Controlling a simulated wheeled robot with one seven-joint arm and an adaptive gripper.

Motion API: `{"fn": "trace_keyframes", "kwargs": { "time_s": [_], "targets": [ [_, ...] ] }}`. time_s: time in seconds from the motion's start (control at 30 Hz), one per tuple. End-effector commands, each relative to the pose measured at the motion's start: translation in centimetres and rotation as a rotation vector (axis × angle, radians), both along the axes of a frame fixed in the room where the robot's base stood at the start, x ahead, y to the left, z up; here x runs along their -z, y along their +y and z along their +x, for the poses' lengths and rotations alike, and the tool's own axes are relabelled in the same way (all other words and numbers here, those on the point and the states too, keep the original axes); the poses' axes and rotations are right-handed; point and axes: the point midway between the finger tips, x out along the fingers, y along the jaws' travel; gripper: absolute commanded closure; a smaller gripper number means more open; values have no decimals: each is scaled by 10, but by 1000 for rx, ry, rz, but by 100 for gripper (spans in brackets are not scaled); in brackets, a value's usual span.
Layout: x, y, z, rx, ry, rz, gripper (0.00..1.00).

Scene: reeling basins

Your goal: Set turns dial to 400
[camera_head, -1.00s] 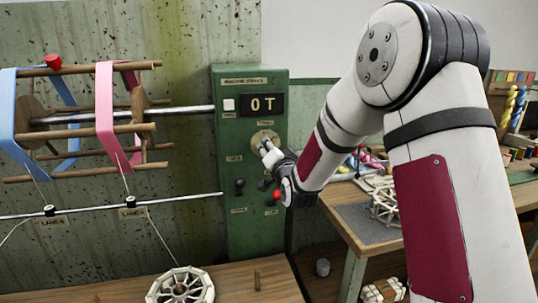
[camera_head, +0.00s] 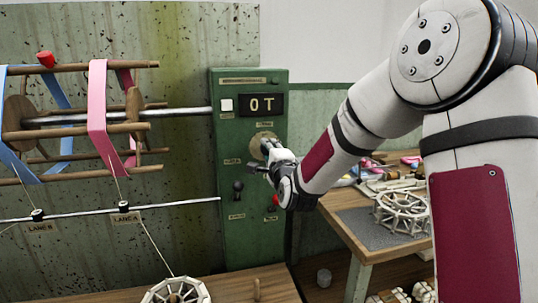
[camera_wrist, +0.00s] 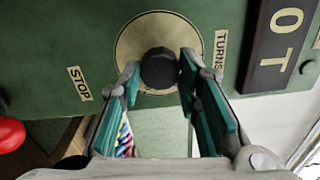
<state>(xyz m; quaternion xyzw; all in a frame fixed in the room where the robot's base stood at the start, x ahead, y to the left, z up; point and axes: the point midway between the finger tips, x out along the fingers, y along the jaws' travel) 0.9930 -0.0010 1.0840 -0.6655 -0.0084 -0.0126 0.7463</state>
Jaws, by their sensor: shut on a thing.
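The turns dial is a black knob (camera_wrist: 158,67) on a round cream plate (camera_wrist: 128,48), with a TURNS label beside it in the wrist view. The plate also shows in the head view (camera_head: 259,139), on the green control box (camera_head: 232,240). My gripper (camera_head: 270,150) is at the dial, and its fingers in the wrist view (camera_wrist: 158,82) are shut on the knob from both sides. My gripper hides most of the knob in the head view. The display (camera_head: 263,105) above the dial reads "0 T". The dial's scale marks cannot be read.
A red button (camera_wrist: 10,134) and a STOP label (camera_wrist: 79,84) are beside the dial plate. A dark lever (camera_head: 238,187) is lower left on the box. A wooden reel with pink and blue skeins (camera_head: 97,100) stands left. A bench with a white reel (camera_head: 403,212) is right.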

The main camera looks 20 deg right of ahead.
Motion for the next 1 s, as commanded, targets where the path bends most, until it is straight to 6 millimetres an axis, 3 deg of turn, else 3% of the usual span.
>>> {"fn": "trace_keyframes", "kwargs": {
  "time_s": [0.4, 1.0],
  "targets": [
    [2, -1, 0, 2, 3, 224, 97],
    [2, -1, 0, 2, 4, 270, 97]
  ]
}}
